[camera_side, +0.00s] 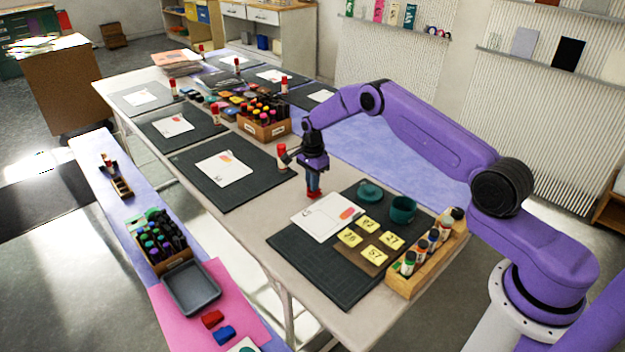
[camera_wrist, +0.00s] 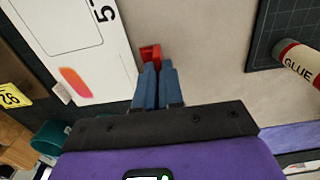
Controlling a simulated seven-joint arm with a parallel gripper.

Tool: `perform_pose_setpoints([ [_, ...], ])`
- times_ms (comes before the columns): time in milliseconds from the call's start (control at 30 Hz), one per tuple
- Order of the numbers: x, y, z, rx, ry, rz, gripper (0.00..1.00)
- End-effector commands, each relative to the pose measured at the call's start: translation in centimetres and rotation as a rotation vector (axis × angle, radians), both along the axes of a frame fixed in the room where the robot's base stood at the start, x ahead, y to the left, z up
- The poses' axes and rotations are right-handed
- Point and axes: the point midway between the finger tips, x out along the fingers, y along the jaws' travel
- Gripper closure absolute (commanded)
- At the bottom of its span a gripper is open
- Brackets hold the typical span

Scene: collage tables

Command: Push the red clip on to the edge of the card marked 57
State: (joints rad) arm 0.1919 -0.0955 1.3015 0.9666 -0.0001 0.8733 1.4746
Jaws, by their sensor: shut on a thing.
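My gripper (camera_side: 313,188) points down over the bare table, just behind the white card, its blue fingers shut on the red clip (camera_side: 314,195). In the wrist view the clip (camera_wrist: 150,53) shows at the fingertips (camera_wrist: 157,75), with a narrow gap to the white card's long edge. The white card (camera_side: 318,222) lies on the front dark mat with an orange-red patch; in the wrist view (camera_wrist: 75,30) its printed mark is cut off after a 5. A small yellow note (camera_side: 372,255) seems to read 57. The clip's mouth is not clear.
Several yellow notes lie on a brown board on the front mat (camera_side: 320,272). A teal cup (camera_side: 402,209), its lid (camera_side: 370,191) and a wooden bottle rack (camera_side: 427,262) stand right. A glue stick (camera_side: 282,157) stands behind my gripper.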

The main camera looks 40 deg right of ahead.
Motion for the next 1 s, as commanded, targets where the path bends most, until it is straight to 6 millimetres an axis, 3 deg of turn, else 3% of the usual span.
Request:
perform_pose_setpoints([
  [1000, 0.0, 0.1, -1.0, 0.0, 0.0, 0.001, 1.0],
])
